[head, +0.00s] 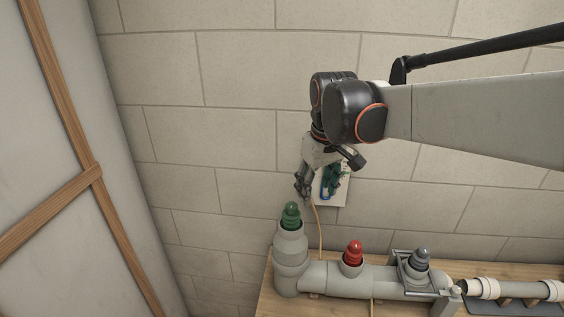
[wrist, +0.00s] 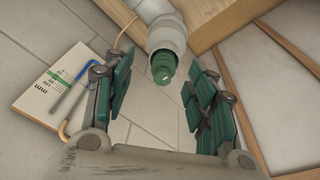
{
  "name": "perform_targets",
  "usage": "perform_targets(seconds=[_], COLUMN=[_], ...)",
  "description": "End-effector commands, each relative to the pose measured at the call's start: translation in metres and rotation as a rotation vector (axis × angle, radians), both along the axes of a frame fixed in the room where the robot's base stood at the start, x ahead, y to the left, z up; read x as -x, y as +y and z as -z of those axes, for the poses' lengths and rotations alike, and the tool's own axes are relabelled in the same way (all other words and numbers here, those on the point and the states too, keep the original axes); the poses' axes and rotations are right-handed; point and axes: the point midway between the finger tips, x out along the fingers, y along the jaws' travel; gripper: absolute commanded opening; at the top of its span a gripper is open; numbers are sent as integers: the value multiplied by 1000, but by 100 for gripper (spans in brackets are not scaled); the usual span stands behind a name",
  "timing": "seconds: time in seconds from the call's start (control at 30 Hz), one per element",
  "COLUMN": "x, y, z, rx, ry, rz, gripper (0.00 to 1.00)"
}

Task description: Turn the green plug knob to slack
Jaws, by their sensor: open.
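The green plug knob (head: 291,215) sits on top of the tall grey pipe fitting (head: 289,246) at the left end of the pipe assembly. In the wrist view the green knob (wrist: 163,70) shows ahead of the jaws, near the top middle. My gripper (head: 305,190) is above the knob in the head view, close to the wall. In the wrist view my gripper (wrist: 160,100) is open, with green pads on both sides and nothing between them. The knob is beyond the fingertips and appears untouched. Any slack marking on the knob is too small to read.
A red knob (head: 354,252) and a grey knob (head: 420,259) stand on the pipe to the right, the grey one within a metal frame. A card with tools (wrist: 52,92) is on the wall beside my gripper. A thin orange cord (head: 320,232) hangs nearby.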

Motion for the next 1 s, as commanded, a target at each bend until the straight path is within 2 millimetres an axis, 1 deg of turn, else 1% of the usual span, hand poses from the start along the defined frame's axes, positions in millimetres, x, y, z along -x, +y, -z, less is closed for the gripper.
perform_targets(seconds=[0.03,0.2,0.3,0.4,0.57,0.67,0.77,0.87,1.0], x=[-12,-44,-59,-69,-77,-79,-79,-79,-79], y=[6,26,36,43,50,51,51,51,51], z=[-13,-26,-29,-29,-28,-23,-13,3,31], rx=[5,22,30,36,41,43,42,42,42], ry=[20,88,122,148,171,176,177,177,175], rz=[-19,-87,-120,-146,-168,-172,-173,-172,-172], gripper=[51,51,51,51,51,51,51,51,51])
